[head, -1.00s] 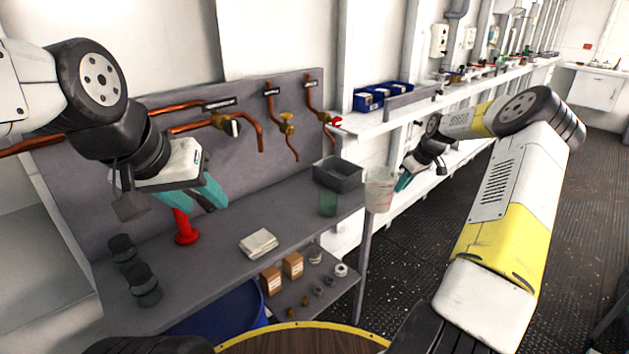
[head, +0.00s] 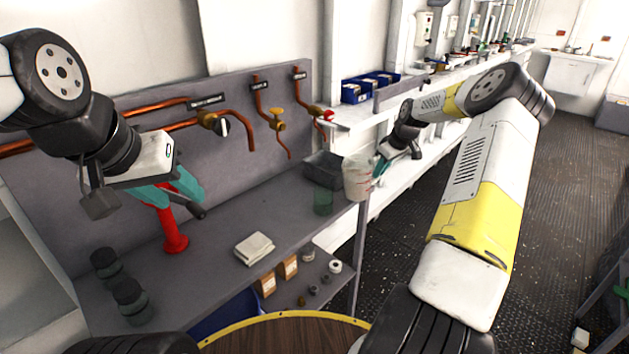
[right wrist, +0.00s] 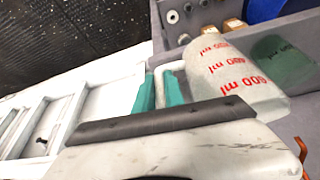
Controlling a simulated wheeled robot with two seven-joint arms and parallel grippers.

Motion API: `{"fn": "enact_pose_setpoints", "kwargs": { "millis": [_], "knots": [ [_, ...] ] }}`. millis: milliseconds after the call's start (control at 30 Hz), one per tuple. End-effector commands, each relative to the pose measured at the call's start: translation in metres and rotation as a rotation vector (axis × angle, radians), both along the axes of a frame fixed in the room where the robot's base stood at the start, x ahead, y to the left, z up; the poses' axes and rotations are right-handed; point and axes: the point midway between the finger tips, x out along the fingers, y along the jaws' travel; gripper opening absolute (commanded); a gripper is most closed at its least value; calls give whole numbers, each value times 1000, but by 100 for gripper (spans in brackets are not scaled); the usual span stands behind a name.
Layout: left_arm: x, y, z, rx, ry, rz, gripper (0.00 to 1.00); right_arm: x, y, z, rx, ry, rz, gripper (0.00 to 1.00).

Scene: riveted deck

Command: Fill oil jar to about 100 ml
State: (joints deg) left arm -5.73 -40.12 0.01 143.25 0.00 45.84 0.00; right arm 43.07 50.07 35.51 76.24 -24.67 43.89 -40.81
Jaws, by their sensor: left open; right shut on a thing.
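A translucent white jug (head: 357,178) with red ml marks is held in my right gripper (head: 384,168) by the bench's right end. In the right wrist view the teal fingers (right wrist: 160,90) close on the jug's handle, and the jug (right wrist: 235,72) shows large red figures. Its contents cannot be made out. My left gripper (head: 178,192) is open, over the bench around the upper part of a red post (head: 172,232) with a dark lever or spout; contact cannot be told.
A green translucent jar (head: 323,202) stands on the grey bench (head: 215,222) near a dark tray (head: 322,170). A folded cloth (head: 254,248) lies in front, and two dark jars (head: 128,300) stand at left. Boxes (head: 290,267) sit on the lower shelf.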

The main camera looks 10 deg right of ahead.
Motion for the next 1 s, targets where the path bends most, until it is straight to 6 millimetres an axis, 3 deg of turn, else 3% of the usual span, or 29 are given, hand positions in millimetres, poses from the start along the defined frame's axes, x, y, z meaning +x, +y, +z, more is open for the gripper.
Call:
{"fn": "enact_pose_setpoints", "kwargs": {
  "millis": [1000],
  "knots": [
    [0, 0, 0, 0, 0, 0, 45, -15, 42, 56, -453, -180, 6, 0]
  ]
}}
